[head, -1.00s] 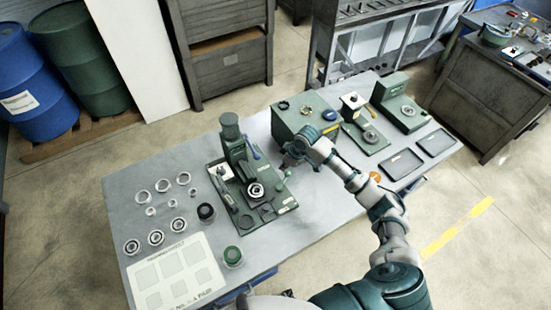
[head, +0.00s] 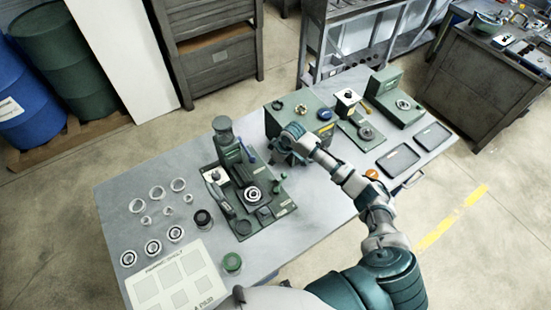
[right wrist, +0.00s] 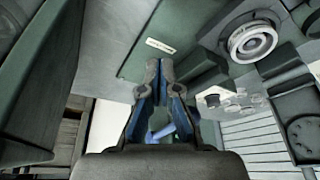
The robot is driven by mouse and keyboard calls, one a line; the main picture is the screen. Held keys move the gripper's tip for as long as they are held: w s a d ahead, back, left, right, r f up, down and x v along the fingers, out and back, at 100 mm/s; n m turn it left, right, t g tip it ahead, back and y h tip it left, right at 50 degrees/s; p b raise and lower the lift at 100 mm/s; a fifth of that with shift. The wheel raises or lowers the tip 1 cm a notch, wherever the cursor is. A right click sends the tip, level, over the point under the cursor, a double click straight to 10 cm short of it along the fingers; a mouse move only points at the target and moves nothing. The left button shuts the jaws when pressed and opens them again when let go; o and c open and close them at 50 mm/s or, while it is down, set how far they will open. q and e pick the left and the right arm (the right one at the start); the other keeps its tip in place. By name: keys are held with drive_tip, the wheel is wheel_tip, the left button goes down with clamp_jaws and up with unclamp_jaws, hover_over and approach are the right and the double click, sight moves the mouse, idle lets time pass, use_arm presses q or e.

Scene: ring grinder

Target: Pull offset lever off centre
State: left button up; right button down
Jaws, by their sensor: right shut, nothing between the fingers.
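The green ring grinder (head: 228,150) stands on the grey table, with a bearing-like ring (head: 252,194) on its front. A lever with a blue handle (head: 247,153) slants from its right side. A blue rod (right wrist: 163,131) also shows in the right wrist view, beyond the gap between the finger links. I cannot tell which lever is the offset lever. My right gripper (head: 276,160) is just right of the blue handle, shut and empty. Its fingertips (right wrist: 160,68) meet in the right wrist view, where contact with the lever cannot be told. My left gripper is not in view.
A green box (head: 310,118) stands close behind my right gripper. Two green fixtures and two dark trays (head: 398,158) are farther right. Several rings (head: 157,192) and a white marked sheet (head: 176,280) lie left of the grinder. The table's front middle is mostly clear.

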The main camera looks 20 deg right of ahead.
sight(280, 183)
drive_tip(key=x, duration=0.5)
drive_tip(key=shift+d+f, duration=0.3)
drive_tip(key=shift+f, duration=0.1)
drive_tip(key=shift+s+d+f+p, duration=0.1)
drive_tip(key=shift+s+d+p, duration=0.75)
drive_tip(key=shift+s+d, duration=0.45)
drive_tip(key=shift+s, duration=0.15)
drive_tip(key=shift+s+a+f, duration=0.1)
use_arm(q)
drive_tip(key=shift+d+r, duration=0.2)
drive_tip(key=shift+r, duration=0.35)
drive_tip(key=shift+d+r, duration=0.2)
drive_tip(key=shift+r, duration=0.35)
